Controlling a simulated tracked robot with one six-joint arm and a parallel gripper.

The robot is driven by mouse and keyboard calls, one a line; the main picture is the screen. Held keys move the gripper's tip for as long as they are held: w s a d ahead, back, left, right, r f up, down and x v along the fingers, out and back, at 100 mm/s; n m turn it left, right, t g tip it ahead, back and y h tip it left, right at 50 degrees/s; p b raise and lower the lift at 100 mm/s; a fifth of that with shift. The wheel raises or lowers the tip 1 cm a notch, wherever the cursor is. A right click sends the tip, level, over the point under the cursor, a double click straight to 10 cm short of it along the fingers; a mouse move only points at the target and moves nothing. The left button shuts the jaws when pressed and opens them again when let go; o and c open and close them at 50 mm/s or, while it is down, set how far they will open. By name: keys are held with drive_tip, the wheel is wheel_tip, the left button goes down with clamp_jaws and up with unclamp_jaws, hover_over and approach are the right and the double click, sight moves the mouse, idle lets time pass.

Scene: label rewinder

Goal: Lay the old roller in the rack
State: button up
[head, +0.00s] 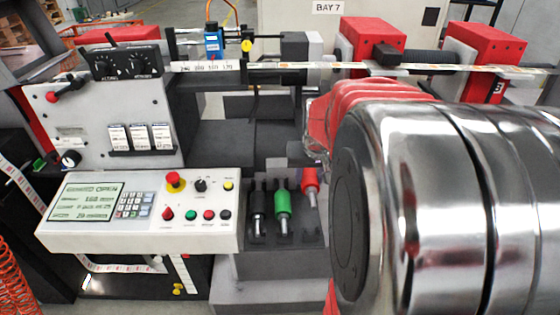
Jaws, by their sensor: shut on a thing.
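A red roller (310,182) with a metal shaft end shows at the right end of the dark rack (315,240), higher in the picture than its neighbours. A black roller (258,202) and a green roller (282,204) lie side by side in the rack. My gripper (312,160) is largely hidden behind my large shiny arm link; the little that shows is at the red roller's upper end. It is shut on the red roller. I cannot tell whether this roller touches the rack. No label marks a roller as old.
The control panel (140,212) with screen and buttons stands left of the rack. Behind run the label web (270,66) and red blocks (375,40). A grey step (265,270) lies below the rack. My arm link blocks the right side.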

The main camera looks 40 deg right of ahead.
drive_tip(key=shift+s+a+f, duration=0.1)
drive_tip(key=shift+s+f, duration=0.05)
drive_tip(key=shift+f, duration=1.8)
drive_tip(key=shift+s+a+f, duration=0.1)
drive_tip(key=shift+f, duration=1.8)
clamp_jaws()
drive_tip(key=shift+w+d+f, duration=0.1)
drive_tip(key=shift+f, duration=1.1)
drive_tip(key=o, duration=1)
unclamp_jaws()
drive_tip(key=shift+f, duration=0.1)
drive_tip(key=shift+c, duration=0.2)
drive_tip(key=o, duration=0.4)
drive_tip(key=shift+w+d, duration=0.1)
drive_tip(key=shift+o, duration=0.2)
drive_tip(key=shift+r, duration=0.2)
